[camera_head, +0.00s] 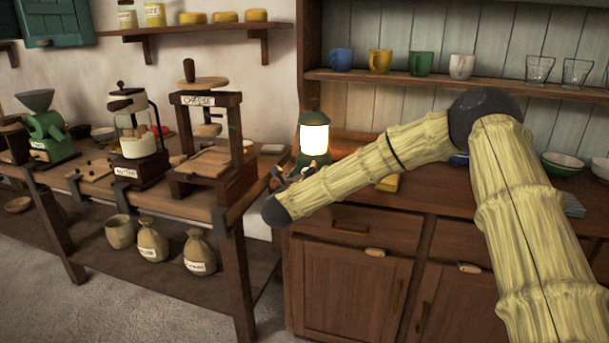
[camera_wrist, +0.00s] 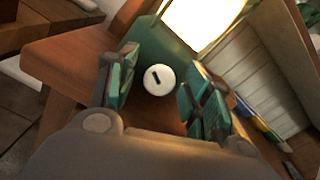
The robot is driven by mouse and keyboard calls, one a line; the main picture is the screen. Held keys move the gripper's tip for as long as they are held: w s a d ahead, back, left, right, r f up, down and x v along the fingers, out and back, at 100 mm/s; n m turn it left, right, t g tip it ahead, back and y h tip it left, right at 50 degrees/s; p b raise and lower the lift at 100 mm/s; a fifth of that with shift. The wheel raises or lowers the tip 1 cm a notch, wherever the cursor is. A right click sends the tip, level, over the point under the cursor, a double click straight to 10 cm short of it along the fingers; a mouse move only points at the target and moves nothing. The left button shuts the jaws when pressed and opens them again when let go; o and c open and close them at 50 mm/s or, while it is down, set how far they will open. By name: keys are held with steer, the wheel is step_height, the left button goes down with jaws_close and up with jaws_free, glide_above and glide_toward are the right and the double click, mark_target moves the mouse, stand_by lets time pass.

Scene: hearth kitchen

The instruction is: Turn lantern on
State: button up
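The lantern (camera_head: 314,139) has a green body and a glowing cream-white lamp section. It stands at the left end of the dresser counter in the head view. In the wrist view its bright lamp (camera_wrist: 203,18) is at the top, and its green base (camera_wrist: 158,45) carries a round white knob (camera_wrist: 159,79) with a dark mark. My gripper (camera_wrist: 163,100) is open, its green-padded fingers on either side of the knob with gaps between. In the head view the gripper (camera_head: 283,176) is small and partly hidden by my arm at the lantern's base.
The wooden counter (camera_head: 440,190) holds a yellow item (camera_head: 389,183) and bowls (camera_head: 562,164) to the right. A side table (camera_head: 150,200) with a cheese press (camera_head: 207,130) stands close on the left. Mugs (camera_head: 380,61) sit on the shelf above.

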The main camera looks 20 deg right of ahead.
stand_by(0.3)
steer(key=m+p, duration=0.1)
steer(key=m, duration=0.2)
steer(key=shift+d+m, duration=0.1)
steer(key=shift+m, duration=0.3)
steer(key=shift+s+m, duration=0.15)
steer(key=shift+m, duration=0.25)
steer(key=p+v, duration=0.2)
steer(key=v, duration=0.8)
steer(key=shift+a+r, duration=0.25)
steer(key=shift+a, duration=0.05)
steer(key=p, duration=0.4)
steer(key=shift+n, duration=0.3)
steer(key=p, duration=0.5)
steer(key=shift+a, duration=0.15)
steer(key=p, duration=0.8)
steer(key=shift+s+a+f+n+p, duration=0.15)
steer(key=shift+s+n+p, duration=0.15)
steer(key=shift+n+p, duration=0.1)
